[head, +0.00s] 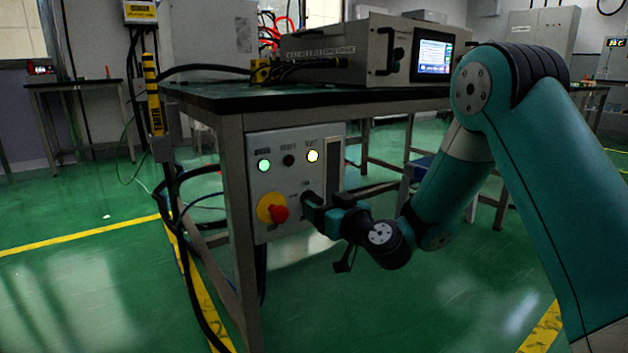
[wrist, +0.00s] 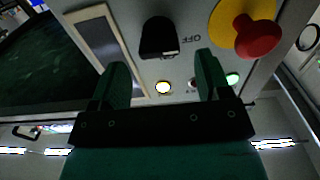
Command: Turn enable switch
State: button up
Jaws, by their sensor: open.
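The enable switch is a black knob (wrist: 160,38) on a grey control panel (head: 268,182), with the word OFF beside it in the wrist view. My gripper (wrist: 161,72) is open, its two green fingers apart and pointing toward the knob. The knob lies beyond the fingertips and roughly centred between them; I see no contact. In the head view my gripper (head: 314,208) is close in front of the panel's lower right part, and it hides most of the knob there.
A red emergency button on a yellow base (head: 267,208) sits left of my gripper in the head view, close by. Green (head: 264,165) and yellow-white (head: 313,156) lamps glow above. The panel hangs below the dark tabletop (head: 230,98); a table leg (head: 238,200) stands at its left.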

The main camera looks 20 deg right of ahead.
aim_at(317, 202)
jog(key=p+x, duration=0.3)
jog(key=shift+r, duration=0.25)
jog(key=shift+w+a+f+p, duration=0.2)
jog(key=shift+w+f+p, duration=0.1)
jog(key=shift+w+p, duration=0.25)
jog(key=c, duration=0.9)
